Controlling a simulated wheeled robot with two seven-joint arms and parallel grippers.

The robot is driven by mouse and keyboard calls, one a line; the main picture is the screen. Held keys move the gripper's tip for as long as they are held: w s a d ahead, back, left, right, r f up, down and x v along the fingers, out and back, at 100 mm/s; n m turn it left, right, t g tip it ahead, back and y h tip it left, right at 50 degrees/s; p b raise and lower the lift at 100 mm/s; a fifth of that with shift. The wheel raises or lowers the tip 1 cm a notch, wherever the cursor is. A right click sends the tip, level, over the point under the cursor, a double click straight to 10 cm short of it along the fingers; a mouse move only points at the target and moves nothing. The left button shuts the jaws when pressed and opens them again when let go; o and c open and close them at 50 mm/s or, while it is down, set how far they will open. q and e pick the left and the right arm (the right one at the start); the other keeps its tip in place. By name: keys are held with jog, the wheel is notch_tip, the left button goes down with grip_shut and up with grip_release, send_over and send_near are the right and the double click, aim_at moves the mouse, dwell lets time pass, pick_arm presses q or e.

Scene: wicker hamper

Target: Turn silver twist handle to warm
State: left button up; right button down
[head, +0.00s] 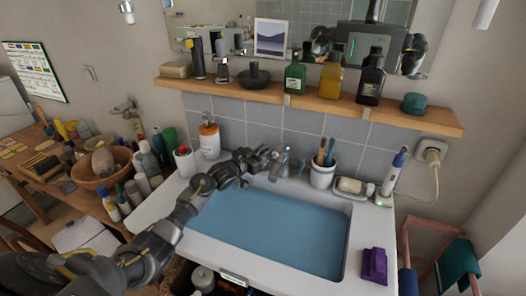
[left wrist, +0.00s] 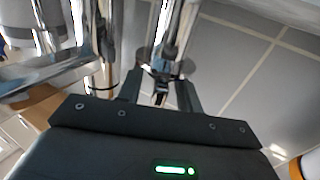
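The silver tap (head: 283,163) stands at the back rim of the water-filled basin (head: 265,230). My left gripper (head: 266,158) reaches in from the left to the tap's left side, close to it. In the left wrist view, my two dark fingers (left wrist: 160,88) stand apart on either side of a thin shiny metal part (left wrist: 168,45), which looks like the twist handle. I cannot tell whether the fingers touch it. No warm marking can be made out. My right gripper is not in view.
A soap dispenser (head: 209,138) stands left of the tap. A toothbrush cup (head: 322,172), a soap dish (head: 349,188) and an electric toothbrush (head: 393,172) stand to the right. A wooden shelf (head: 225,87) with bottles hangs above. A purple item (head: 374,266) lies front right.

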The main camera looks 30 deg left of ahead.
pick_arm(q)
jog(key=shift+w, duration=0.1)
grip_shut()
jog(key=shift+d+r+n+y+p, duration=0.2)
jog(key=shift+n+y+p, duration=0.2)
jog(key=shift+y+p, duration=0.25)
jog(key=shift+n+y+p, duration=0.35)
jog(key=shift+n+y, duration=0.15)
jog(key=shift+y, duration=0.05)
jog(key=shift+n+t+y, duration=0.3)
jog(key=shift+n+y, duration=0.2)
jog(key=shift+y, duration=0.5)
jog(key=shift+a+f+n+y, duration=0.1)
jog(key=shift+n+y, duration=0.3)
jog(key=shift+y, duration=0.2)
jog(key=shift+a+f+n+y, duration=0.1)
jog(key=shift+n+y, duration=0.3)
jog(key=shift+y, duration=0.2)
grip_release()
